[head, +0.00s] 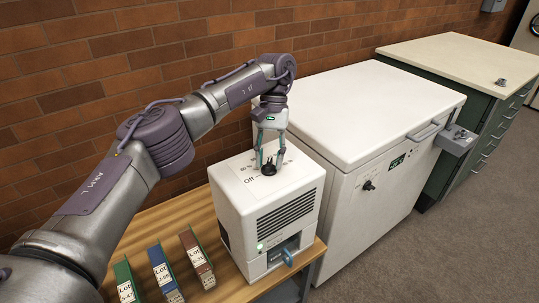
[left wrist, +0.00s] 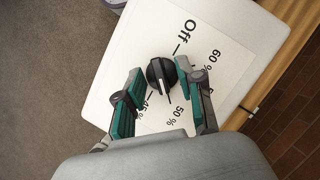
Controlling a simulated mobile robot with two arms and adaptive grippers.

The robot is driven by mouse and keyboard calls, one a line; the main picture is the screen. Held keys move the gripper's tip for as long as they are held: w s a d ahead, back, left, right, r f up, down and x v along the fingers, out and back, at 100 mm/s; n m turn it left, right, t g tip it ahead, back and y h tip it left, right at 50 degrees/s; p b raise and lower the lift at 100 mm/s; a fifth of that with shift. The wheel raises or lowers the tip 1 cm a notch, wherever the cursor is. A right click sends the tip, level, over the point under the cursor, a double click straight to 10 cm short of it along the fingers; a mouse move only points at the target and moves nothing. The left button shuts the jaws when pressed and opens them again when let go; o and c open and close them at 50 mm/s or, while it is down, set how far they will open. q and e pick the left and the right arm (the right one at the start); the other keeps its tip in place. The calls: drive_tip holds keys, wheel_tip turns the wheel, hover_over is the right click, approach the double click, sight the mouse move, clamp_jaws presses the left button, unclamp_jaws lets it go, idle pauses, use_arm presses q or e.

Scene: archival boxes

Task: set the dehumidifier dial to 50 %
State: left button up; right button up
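The white dehumidifier (head: 250,215) stands on a wooden bench, with a black dial (head: 269,170) on its top. In the left wrist view the dial (left wrist: 160,76) has a white pointer line, surrounded by marks reading Off, 60 %, 50 % and 45 %. The line seems to point to the 45–50 % side; the exact mark is unclear. My left gripper (head: 268,163) points down just over the dial. In the left wrist view its green-padded fingers (left wrist: 164,103) are apart, with the dial between and slightly beyond them. My right gripper is out of view.
Green, blue and red lot boxes (head: 196,258) stand on the wooden bench (head: 190,222) left of the dehumidifier. A white chest freezer (head: 365,115) is close on its right. A brick wall (head: 100,75) runs behind. A green cabinet (head: 470,65) stands farther right.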

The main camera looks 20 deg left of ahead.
sight(269, 161)
use_arm(q)
wheel_tip(269, 161, up, 10)
idle(0.6)
drive_tip(key=shift+f, duration=0.1)
